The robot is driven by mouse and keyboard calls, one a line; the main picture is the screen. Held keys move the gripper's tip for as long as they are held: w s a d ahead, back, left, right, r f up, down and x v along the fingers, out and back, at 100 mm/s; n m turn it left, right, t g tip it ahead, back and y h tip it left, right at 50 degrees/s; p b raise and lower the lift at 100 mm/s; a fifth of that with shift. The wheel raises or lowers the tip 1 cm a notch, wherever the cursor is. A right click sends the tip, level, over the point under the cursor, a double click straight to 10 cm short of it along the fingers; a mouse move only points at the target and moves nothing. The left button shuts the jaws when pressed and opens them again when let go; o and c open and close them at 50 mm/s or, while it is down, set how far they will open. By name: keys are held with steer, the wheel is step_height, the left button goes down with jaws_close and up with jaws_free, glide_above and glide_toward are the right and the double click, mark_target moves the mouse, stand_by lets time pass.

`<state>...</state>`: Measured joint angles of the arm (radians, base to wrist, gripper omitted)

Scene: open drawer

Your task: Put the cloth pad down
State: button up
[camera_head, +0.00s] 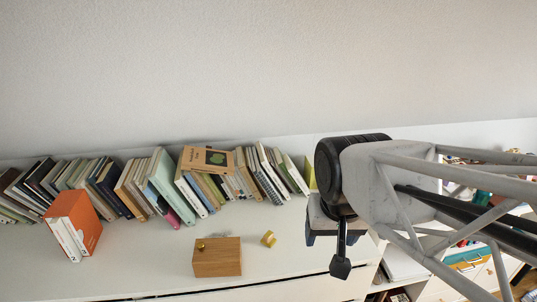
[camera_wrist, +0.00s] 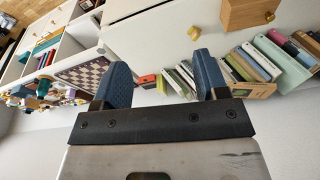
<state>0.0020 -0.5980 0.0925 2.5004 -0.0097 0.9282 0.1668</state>
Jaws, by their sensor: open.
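I cannot make out a cloth pad in either view. My gripper (camera_wrist: 165,78) shows in the wrist view with its two blue fingers spread well apart. Nothing shows held between them; books and the white surface are visible beyond the gap. In the head view my gripper (camera_head: 322,236) hangs near the white cabinet top (camera_head: 140,262), right of the book row, and its fingers are hard to make out there.
A wooden box (camera_head: 218,258) and a small brass-coloured piece (camera_head: 268,239) sit left of my gripper. A long row of books (camera_head: 160,185) leans along the wall. An orange slipcase (camera_head: 75,222) stands at left. A checkered board (camera_wrist: 85,77) lies beyond my left-hand finger.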

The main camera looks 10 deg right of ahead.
steer(key=shift+s+d+r+n, duration=0.1)
steer(key=shift+s+n, duration=0.7)
steer(key=shift+s, duration=0.25)
stand_by(0.6)
steer(key=shift+c, duration=1.1)
steer(key=shift+w, duration=0.1)
